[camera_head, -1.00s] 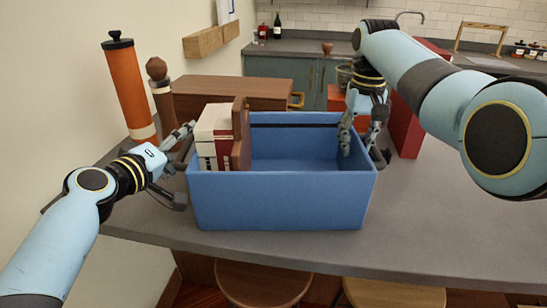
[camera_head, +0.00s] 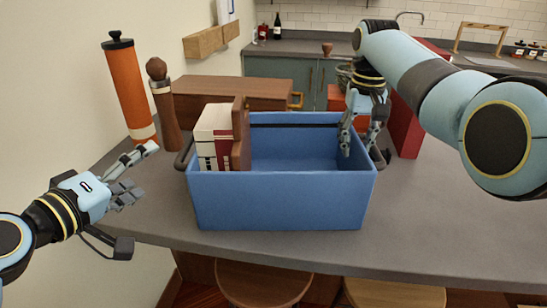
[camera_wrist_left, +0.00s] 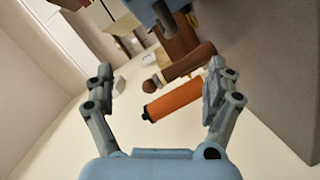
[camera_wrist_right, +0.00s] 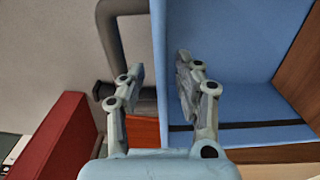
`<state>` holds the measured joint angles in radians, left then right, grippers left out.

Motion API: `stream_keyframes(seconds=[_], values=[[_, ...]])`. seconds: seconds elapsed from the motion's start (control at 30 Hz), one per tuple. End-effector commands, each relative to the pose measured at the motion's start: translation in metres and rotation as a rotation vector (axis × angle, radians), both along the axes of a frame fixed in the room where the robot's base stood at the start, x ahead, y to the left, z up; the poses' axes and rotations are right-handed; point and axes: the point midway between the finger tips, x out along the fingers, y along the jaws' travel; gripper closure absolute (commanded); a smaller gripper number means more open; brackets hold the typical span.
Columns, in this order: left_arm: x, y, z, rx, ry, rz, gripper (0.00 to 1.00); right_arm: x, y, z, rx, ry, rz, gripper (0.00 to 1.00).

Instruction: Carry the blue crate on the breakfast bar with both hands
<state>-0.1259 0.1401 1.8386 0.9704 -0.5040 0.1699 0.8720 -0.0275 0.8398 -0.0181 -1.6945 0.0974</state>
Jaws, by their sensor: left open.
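The blue crate (camera_head: 280,203) stands upright on the grey breakfast bar (camera_head: 440,215), with white, dark-red and brown items (camera_head: 222,138) in its left part. Its left handle (camera_head: 181,158) is free. My left gripper (camera_head: 138,172) is open and empty, left of the crate and clear of it. My right gripper (camera_head: 360,142) is at the crate's right wall, one finger inside. In the right wrist view its fingers (camera_wrist_right: 158,75) are close together on either side of the wall edge, near the grey handle bar (camera_wrist_right: 110,40). Whether they press on the crate cannot be told.
An orange cylinder (camera_head: 128,90) and a brown wooden mill (camera_head: 163,105) stand behind my left gripper. A brown wooden box (camera_head: 230,91) is behind the crate. A red box (camera_head: 405,130) is beside my right gripper. Stools (camera_head: 262,283) stand below the bar's front edge.

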Motion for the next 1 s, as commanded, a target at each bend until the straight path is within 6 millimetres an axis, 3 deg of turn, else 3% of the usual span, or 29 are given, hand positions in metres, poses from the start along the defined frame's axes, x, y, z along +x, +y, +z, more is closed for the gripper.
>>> stream_keyframes(seconds=[0.13,0.43,0.8,1.0], values=[[0.000,0.000,0.000,0.000,0.000,0.000,0.12,0.000,0.000,0.000,0.000,0.000,0.000,0.65],[0.000,0.000,0.000,0.000,0.000,0.000,0.12,0.000,-0.001,0.000,-0.002,0.000,-0.001,0.28],[0.001,0.000,0.000,0.000,0.000,0.000,0.12,0.000,-0.001,0.002,-0.002,-0.001,-0.001,0.28],[0.001,0.000,0.000,0.000,0.000,0.000,0.12,0.001,-0.001,0.031,-0.001,-0.005,-0.001,0.28]])
